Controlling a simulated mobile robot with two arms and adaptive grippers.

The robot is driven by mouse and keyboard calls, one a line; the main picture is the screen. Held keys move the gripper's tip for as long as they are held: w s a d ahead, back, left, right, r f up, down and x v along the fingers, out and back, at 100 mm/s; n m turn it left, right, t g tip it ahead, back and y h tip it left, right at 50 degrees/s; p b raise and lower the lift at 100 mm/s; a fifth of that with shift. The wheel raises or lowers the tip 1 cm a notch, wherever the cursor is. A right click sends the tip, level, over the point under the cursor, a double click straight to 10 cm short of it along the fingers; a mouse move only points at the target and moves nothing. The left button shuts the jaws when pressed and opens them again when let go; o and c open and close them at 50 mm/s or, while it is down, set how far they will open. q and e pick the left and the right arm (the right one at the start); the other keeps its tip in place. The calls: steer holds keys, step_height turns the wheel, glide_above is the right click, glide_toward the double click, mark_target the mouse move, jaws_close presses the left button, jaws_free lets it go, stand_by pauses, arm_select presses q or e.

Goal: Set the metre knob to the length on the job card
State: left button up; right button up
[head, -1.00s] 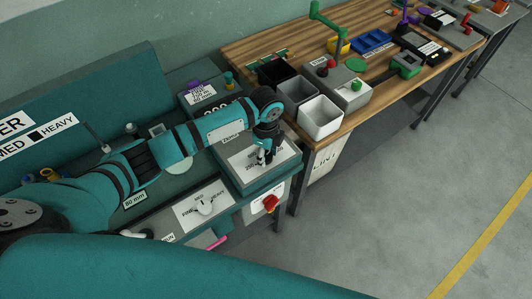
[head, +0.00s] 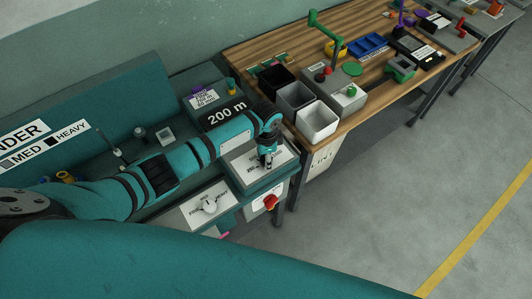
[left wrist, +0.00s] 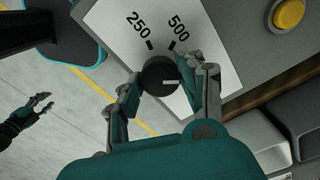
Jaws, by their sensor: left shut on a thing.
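The metre knob (left wrist: 157,74) is a dark round knob on a white dial plate (left wrist: 205,50), with 250 and 500 printed beside it in the left wrist view. Its white mark points right in that picture, away from both numbers. My left gripper (left wrist: 165,82) is shut on the knob, one finger on each side; in the head view the gripper (head: 267,162) hides the knob. A black sign (head: 222,113) reads 200 m; a small white card (head: 204,98) beside it is too small to read. My right gripper (left wrist: 45,101) shows small over the floor.
A white selector knob (head: 209,205) and a red switch (head: 270,202) sit on the machine's front. A yellow button (left wrist: 289,14) is near the dial. Open bins (head: 317,120) stand on the wooden bench to the right. The floor right is clear.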

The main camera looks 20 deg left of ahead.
arm_select(q)
steer(key=shift+r+n+p, duration=0.1)
steer(key=shift+n+p, duration=0.5)
steer(key=shift+n, duration=0.4)
steer(key=o, duration=1.1)
steer(key=shift+o, duration=0.2)
step_height(320, 180, up, 12)
